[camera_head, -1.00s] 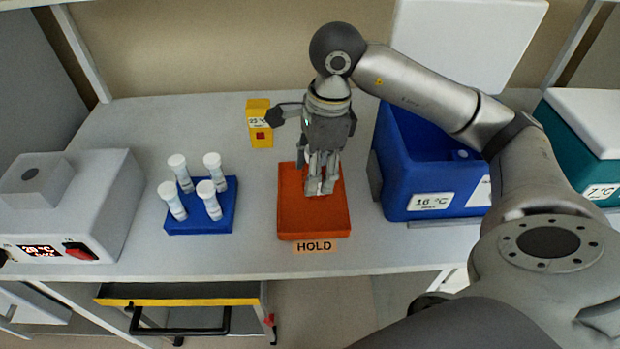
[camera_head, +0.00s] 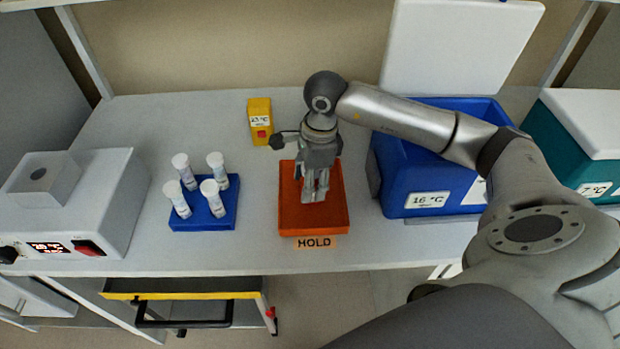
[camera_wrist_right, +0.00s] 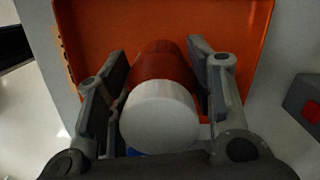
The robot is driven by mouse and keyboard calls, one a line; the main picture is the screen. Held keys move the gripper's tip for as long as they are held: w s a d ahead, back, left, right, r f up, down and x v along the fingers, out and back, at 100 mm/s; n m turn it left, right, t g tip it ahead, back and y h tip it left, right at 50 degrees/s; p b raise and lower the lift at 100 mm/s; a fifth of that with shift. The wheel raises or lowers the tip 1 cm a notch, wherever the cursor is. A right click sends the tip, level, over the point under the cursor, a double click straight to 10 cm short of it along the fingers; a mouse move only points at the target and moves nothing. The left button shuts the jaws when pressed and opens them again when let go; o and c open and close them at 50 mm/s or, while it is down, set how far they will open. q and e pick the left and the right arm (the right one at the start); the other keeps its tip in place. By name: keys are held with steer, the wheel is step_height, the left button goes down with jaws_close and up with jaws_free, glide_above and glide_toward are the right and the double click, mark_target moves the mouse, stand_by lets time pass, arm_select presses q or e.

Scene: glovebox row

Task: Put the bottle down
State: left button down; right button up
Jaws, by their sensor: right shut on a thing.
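The bottle (camera_wrist_right: 160,112) shows in the right wrist view with a round white cap and a red-brown body. My right gripper (camera_head: 314,194) is shut on it, with a finger on each side. In the head view the gripper points down over the orange tray (camera_head: 328,222), which has a HOLD label (camera_head: 314,243) at its front. The bottle is hidden behind the gripper there. The orange tray also shows behind the bottle in the wrist view (camera_wrist_right: 100,25). I cannot tell whether the bottle touches the tray floor. My left gripper is out of view.
A blue rack (camera_head: 205,218) with several white-capped tubes stands left of the tray. A yellow timer-like box (camera_head: 260,120) stands behind it. An open blue cooler (camera_head: 410,180) marked 16 °C is close on the right. A white heater device (camera_head: 95,200) stands far left.

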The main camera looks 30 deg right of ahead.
steer(key=shift+f, duration=0.15)
steer(key=o, duration=1.1)
steer(key=shift+r, duration=0.4)
steer(key=r, duration=0.3)
steer(key=d+r+b, duration=0.1)
steer(key=r, duration=0.3)
steer(key=r+b, duration=0.1)
steer(key=r, duration=0.3)
steer(key=shift+s+d+r, duration=0.15)
steer(key=shift+s+r, duration=0.1)
